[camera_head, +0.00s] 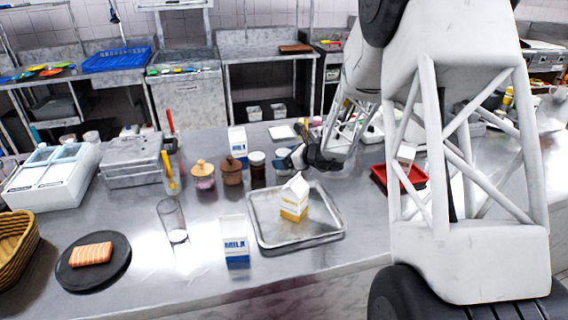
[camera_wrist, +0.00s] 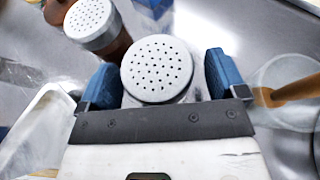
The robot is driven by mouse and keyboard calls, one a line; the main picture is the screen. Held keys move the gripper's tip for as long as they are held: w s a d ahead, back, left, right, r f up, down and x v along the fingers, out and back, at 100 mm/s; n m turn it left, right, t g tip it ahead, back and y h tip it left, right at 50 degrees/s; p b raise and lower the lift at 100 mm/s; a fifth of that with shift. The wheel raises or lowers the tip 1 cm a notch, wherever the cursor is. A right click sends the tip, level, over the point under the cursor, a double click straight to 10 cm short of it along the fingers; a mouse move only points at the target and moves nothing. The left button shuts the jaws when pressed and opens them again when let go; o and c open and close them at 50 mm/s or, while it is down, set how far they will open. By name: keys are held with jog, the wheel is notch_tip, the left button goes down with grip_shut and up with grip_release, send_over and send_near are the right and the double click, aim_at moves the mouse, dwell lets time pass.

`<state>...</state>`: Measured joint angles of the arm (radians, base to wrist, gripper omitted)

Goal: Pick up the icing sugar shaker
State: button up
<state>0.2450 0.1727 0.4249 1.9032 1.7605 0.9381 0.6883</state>
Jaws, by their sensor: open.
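In the wrist view, a shaker with a pale, perforated round lid (camera_wrist: 157,68) stands between the two blue fingers of my open gripper (camera_wrist: 160,80). I take it for the icing sugar shaker; its body is mostly hidden under the lid. I see the fingers on either side of the lid and cannot tell whether they touch it. A second shaker (camera_wrist: 92,22) with a similar lid and a brown body stands just beyond, to the upper left. In the head view my gripper (camera_head: 291,158) is low over the counter, right of the brown shaker (camera_head: 257,170), and largely hides the first shaker.
A metal tray (camera_head: 262,236) with a carton (camera_head: 293,199) lies in front of my gripper. Two lidded jars (camera_head: 203,175) stand left of the brown shaker.

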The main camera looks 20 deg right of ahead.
jog(key=shift+w+a+f, duration=0.15)
jog(key=shift+w+a, duration=0.05)
dwell(0.5)
jog(key=c, duration=1.1)
jog(key=shift+r, duration=5)
